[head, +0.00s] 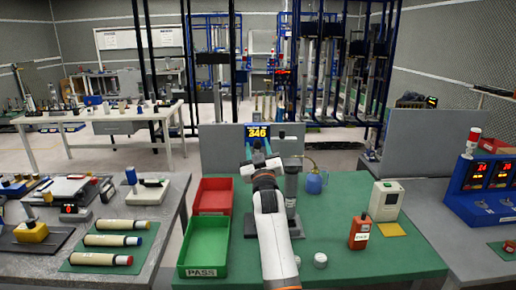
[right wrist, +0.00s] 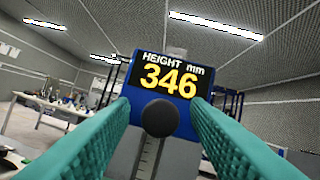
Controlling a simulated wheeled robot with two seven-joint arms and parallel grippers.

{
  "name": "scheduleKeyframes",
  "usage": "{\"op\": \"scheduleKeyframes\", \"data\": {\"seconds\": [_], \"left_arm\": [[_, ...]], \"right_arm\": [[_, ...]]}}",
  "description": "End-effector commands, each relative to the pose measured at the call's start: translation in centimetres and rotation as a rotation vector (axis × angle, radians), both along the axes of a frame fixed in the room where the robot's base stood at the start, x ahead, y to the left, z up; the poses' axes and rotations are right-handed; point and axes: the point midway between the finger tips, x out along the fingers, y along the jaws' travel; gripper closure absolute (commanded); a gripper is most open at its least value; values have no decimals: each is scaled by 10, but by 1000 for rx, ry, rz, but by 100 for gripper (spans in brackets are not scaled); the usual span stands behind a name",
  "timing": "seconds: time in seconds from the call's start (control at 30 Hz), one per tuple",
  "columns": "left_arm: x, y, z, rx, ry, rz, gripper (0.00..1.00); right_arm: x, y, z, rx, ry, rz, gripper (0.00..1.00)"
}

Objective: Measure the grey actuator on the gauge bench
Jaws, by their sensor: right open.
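The height gauge (head: 257,132) stands at the back of the green-topped bench, with a blue display reading 346. In the right wrist view the display (right wrist: 165,84) reads HEIGHT mm 346, with a round black knob (right wrist: 159,118) below it. My right gripper (head: 259,150) is open in front of the gauge. Its teal fingers (right wrist: 160,112) lie to either side of the knob, and nothing is held. A dark grey upright cylinder (head: 291,186), perhaps the grey actuator, stands just right of the gripper, partly hidden by my arm. My left gripper is not in view.
A red tray (head: 213,184) and a green PASS tray (head: 187,258) sit left of my arm. Cream cylinders (head: 122,225) lie on the left bench.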

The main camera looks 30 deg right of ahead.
Motion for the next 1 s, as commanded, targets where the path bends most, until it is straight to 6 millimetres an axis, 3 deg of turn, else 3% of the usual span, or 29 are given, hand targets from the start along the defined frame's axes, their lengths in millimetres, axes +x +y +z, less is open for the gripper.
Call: {"op": "scheduleKeyframes", "data": {"seconds": [0.13,0.4,0.63,0.9,1.0], "left_arm": [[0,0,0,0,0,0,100],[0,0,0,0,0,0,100],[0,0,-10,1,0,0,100],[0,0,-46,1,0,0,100],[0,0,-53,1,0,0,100]], "right_arm": [[0,0,0,0,0,0,57],[0,0,0,0,0,0,95],[0,0,-14,1,2,0,95],[0,0,-66,2,4,0,95],[0,0,-76,1,3,0,95]]}}
